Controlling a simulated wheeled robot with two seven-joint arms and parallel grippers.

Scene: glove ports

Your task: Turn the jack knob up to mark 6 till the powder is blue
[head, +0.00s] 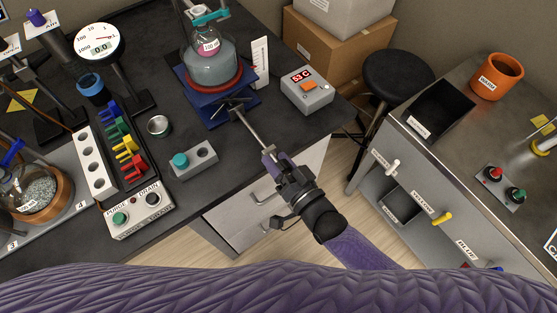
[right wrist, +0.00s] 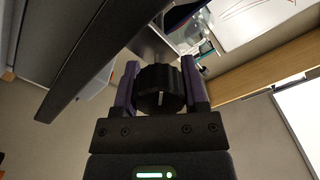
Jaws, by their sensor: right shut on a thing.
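The blue jack (head: 209,112) stands near the right edge of the dark bench. A screw rod (head: 251,126) runs from it toward my right gripper (head: 270,155). In the right wrist view, the black jack knob (right wrist: 161,90) sits between the two purple fingers of my right gripper (right wrist: 162,85), which are shut on it. A pale line marks the knob. A round flask (head: 211,70) with grey-looking contents sits above the jack on a red ring (head: 213,88). A white scale (head: 260,62) stands beside it; its marks are too small to read. My left gripper is out of view.
A grey box (head: 306,91) reading 53 C with an orange button stands right of the jack. A small box with a teal button (head: 194,160) and a metal cup (head: 159,126) are to the left. A black stool (head: 398,76) stands between the benches.

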